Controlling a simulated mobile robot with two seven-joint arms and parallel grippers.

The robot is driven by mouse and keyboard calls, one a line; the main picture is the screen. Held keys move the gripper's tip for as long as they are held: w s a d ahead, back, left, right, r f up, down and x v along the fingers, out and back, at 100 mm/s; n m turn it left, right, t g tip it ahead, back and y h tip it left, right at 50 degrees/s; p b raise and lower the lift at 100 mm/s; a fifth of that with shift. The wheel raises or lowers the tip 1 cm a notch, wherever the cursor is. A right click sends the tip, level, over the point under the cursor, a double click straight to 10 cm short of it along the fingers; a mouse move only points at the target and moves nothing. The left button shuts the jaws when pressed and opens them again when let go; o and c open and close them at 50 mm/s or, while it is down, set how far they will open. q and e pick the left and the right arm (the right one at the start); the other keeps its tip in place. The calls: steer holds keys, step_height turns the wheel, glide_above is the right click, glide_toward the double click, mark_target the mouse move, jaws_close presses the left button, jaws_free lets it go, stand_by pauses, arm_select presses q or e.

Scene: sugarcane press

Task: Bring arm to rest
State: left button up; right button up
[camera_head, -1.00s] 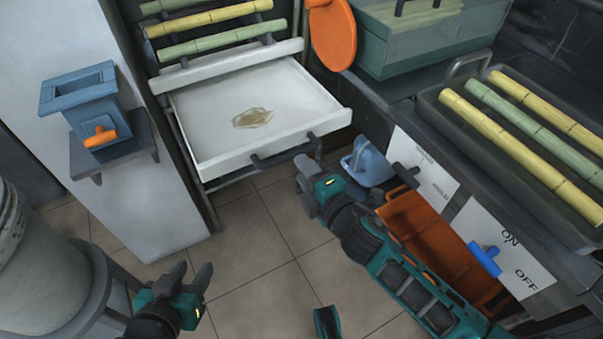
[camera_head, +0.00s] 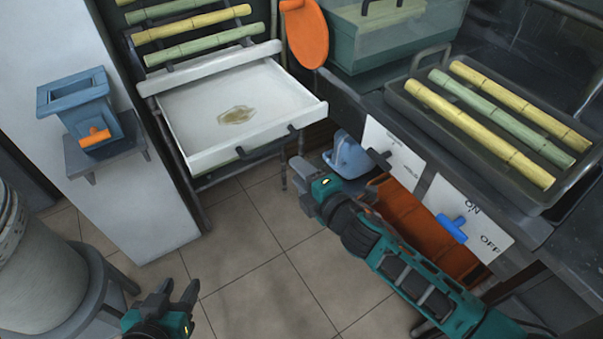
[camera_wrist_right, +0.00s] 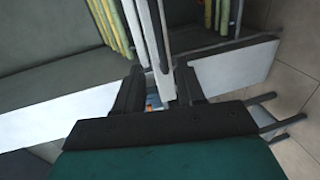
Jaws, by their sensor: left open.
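My right arm comes in from the lower right in the head view. Its gripper (camera_head: 298,172) is above the floor, just in front of the white tray (camera_head: 185,115) and left of a blue-grey jug (camera_head: 347,156). In the right wrist view its two dark fingers (camera_wrist_right: 160,98) stand apart, with pale bars showing beyond and between them. I see nothing clearly held. My left gripper (camera_head: 178,292) is low at the left in the head view, over the floor, with its fingers spread and empty.
A dark tray (camera_head: 535,205) holds cane sticks. A blue box with an orange tap (camera_head: 95,138) is on the left wall unit. A grey drum (camera_head: 40,265) stands lower left. The middle floor (camera_head: 260,290) is clear.

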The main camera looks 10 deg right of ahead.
arm_select(q)
steer(key=shift+w+r, duration=0.1)
steer(key=shift+y, duration=0.4)
steer(key=r+p, duration=0.1)
steer(key=p, duration=0.1)
steer(key=s+a+r+p, duration=0.1)
steer(key=p, duration=0.1)
steer(key=a+r+p, duration=0.1)
steer(key=p, duration=0.2)
steer(key=shift+s+a+r, duration=0.2)
steer(key=shift+r, duration=0.1)
arm_select(e)
steer(key=s+d+f+m+g+h, duration=0.1)
steer(key=s+d+m+g, duration=0.1)
steer(key=s+m, duration=0.6)
steer(key=s+d+m+g+h, duration=0.2)
steer(key=s+d+m, duration=0.2)
steer(key=s+m, duration=0.5)
steer(key=shift+s+d+f+m, duration=0.15)
steer(key=shift+f+m, duration=0.25)
steer(key=shift+m, duration=0.7)
arm_select(q)
steer(key=shift+d, duration=0.15)
steer(key=shift+w+r, duration=0.2)
steer(key=shift+w, duration=0.05)
steer(key=shift+s+f, duration=0.1)
steer(key=shift+s, duration=0.05)
steer(key=shift+d, duration=0.15)
arm_select(e)
steer(key=shift+d, duration=0.15)
